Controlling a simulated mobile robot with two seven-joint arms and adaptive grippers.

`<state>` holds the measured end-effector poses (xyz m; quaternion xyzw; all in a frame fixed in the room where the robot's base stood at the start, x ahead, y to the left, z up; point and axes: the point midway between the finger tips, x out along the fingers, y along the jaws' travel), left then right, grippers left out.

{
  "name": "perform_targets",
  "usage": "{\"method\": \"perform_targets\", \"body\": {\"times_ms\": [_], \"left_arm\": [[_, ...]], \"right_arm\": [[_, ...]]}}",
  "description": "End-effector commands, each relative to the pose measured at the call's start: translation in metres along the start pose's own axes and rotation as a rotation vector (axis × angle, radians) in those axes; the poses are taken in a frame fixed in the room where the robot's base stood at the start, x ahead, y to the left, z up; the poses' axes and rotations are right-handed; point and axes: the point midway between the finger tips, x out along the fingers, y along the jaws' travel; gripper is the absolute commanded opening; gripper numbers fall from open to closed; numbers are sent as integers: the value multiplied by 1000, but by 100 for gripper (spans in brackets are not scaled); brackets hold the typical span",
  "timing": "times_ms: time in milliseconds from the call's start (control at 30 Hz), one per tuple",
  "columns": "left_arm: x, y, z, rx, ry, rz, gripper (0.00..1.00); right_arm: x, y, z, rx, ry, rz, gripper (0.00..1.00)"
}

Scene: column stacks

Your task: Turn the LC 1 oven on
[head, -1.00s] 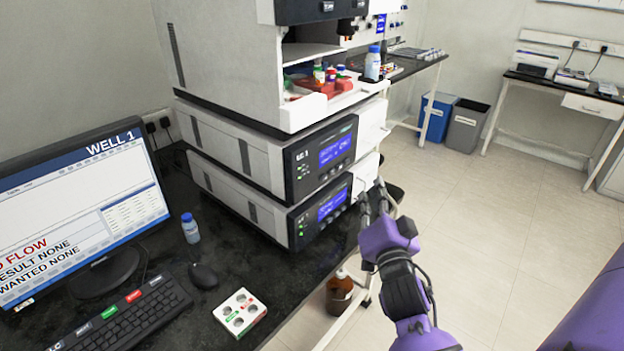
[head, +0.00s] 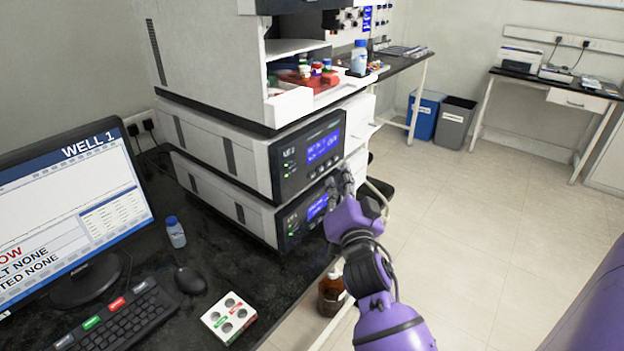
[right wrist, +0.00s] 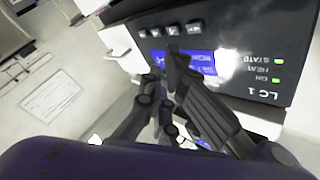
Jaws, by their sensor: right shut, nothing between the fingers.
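A panel marked LC 1 (right wrist: 262,95) shows upside down in the right wrist view. It has a blue screen (right wrist: 185,60), a row of dark buttons (right wrist: 170,31) and green lights on its STATE and ON rows. In the head view, two stacked units stand on the bench: an upper one (head: 290,160) and a lower one (head: 290,225), both with lit blue screens. Their labels are too small there to read surely. My right gripper (head: 345,178) is shut and empty, close in front of the panels at their right side; contact cannot be told. It covers part of the screen (right wrist: 175,55). My left gripper is out of view.
A monitor (head: 70,190), keyboard (head: 120,325), mouse (head: 190,280), blue-capped bottle (head: 176,235) and white holder (head: 229,320) occupy the bench's left. An open tray with vials (head: 290,107) juts above the upper unit. A brown bottle (head: 331,292) stands below.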

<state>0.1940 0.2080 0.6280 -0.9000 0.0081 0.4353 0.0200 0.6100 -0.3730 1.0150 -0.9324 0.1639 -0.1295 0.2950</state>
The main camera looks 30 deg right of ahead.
Motion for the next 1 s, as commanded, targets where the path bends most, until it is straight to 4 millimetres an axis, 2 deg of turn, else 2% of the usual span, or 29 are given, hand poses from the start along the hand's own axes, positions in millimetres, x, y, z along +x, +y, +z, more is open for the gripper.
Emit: {"method": "perform_targets", "body": {"times_ms": [300, 1000], "left_arm": [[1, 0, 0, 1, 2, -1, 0], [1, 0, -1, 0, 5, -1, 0]], "right_arm": [[16, -12, 11, 2, 1, 1, 0], [17, -12, 12, 1, 0, 1, 0]]}}
